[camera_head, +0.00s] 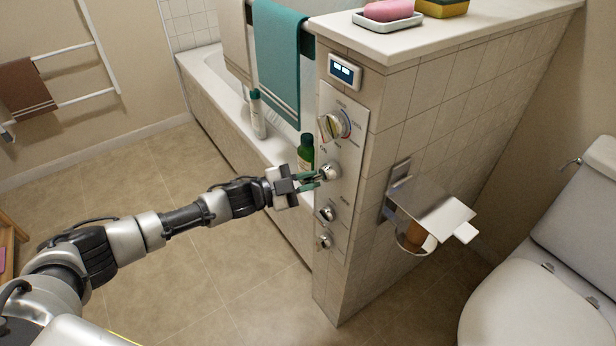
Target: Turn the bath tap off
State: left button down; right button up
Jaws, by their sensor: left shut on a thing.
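A metal control panel (345,165) is set in the end of the tiled half wall. It carries a large round dial (335,125) at the top and several smaller knobs below it. My left gripper (318,178) is at the panel, shut on the upper small knob (330,170) just below the dial. The fingers partly hide that knob. Two lower knobs, one (326,213) above the other (324,241), are free. The tap's spout and any water are not visible. My right gripper is not in view.
The bathtub (205,75) is behind the wall, with a white bottle (257,115) and a green bottle (306,152) on its rim. A teal towel (278,60) hangs there. A paper holder (432,215) juts from the wall's right side, near the toilet (545,280).

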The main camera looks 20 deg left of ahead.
aim_at(337, 186)
pick_arm(q)
jog(key=n, duration=0.1)
jog(key=d+n, duration=0.1)
jog(key=shift+s+f+n+h, duration=0.3)
jog(key=shift+s+f+h, duration=0.05)
jog(key=shift+h, duration=0.05)
jog(key=shift+s+d+f+n+t+p, duration=0.2)
jog(key=shift+n+t+p, duration=0.25)
jog(key=shift+n, duration=0.45)
jog(key=n, duration=0.1)
jog(key=n+t, duration=0.1)
jog(key=shift+s+d+n, duration=0.3)
jog(key=shift+d, duration=0.1)
jog(key=shift+s+d+f+n+t+p, duration=0.15)
jog(key=shift+d+n+t+p, duration=0.1)
jog(key=shift+n, duration=0.3)
jog(key=shift+s+d+r+n+t+p, duration=0.1)
jog(key=shift+s+n+t+p, duration=0.1)
jog(key=shift+n, duration=0.35)
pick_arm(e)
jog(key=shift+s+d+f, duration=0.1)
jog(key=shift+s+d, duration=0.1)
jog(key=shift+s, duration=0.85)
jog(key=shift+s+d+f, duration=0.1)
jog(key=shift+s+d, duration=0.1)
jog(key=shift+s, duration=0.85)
pick_arm(q)
jog(key=c, duration=1.1)
grip_release()
jog(key=shift+f, duration=0.1)
